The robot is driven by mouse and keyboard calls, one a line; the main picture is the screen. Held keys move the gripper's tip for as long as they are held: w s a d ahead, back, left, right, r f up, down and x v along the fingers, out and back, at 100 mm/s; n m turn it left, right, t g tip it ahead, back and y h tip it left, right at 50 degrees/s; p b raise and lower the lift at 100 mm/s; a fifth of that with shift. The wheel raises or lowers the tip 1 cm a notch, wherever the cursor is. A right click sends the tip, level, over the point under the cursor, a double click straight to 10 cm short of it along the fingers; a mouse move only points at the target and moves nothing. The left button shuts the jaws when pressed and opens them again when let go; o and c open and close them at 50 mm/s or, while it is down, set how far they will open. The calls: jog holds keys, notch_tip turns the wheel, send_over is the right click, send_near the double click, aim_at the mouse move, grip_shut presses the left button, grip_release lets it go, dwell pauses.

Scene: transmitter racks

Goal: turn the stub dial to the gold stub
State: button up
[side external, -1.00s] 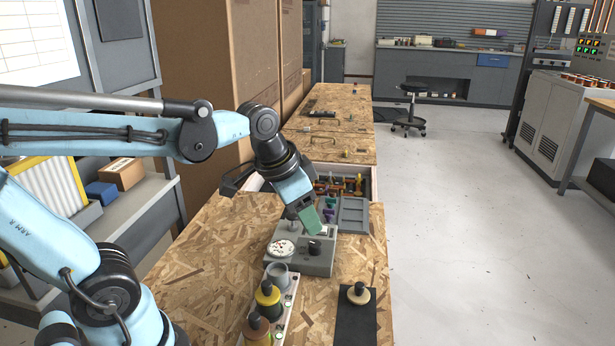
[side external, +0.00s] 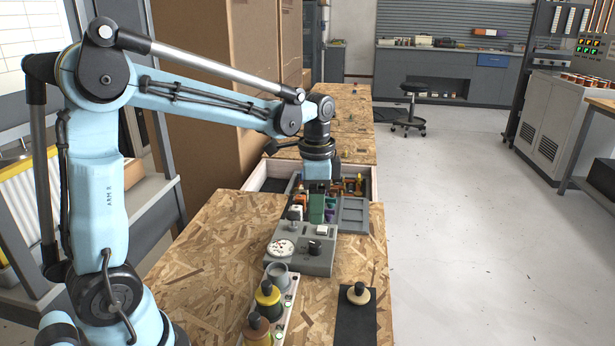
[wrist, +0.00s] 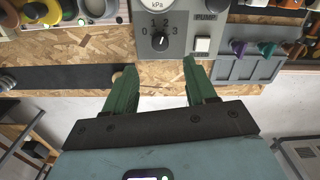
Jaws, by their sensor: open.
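A black pointer knob (wrist: 160,40) on a grey box (wrist: 180,12) has marks 0 to 3 around it. It also shows in the side view (side external: 314,248). No label ties this knob to stubs, and I cannot surely identify the gold stub. Small orange and yellow pieces (side external: 352,185) lie in the open drawer. My gripper (wrist: 159,70) is open and empty, with green fingers apart. In the wrist view, the knob appears beyond the fingertips, between them. In the side view, my gripper (side external: 322,212) points down over the far part of the box, clear of the knob.
A white gauge (side external: 281,247) and a white PUMP button (wrist: 202,45) share the box. A grey tray (side external: 353,215) lies behind it. Jars on a white rack (side external: 285,320) and a black mat (side external: 355,330) stand in front. The wooden bench (side external: 210,270) is clear at left.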

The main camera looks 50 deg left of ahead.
aim_at(315, 244)
notch_tip(315, 244, down, 9)
jog(key=shift+f, duration=0.1)
dwell(0.4)
grip_shut()
dwell(0.4)
jog(key=n, duration=0.4)
jog(key=shift+n, duration=1.9)
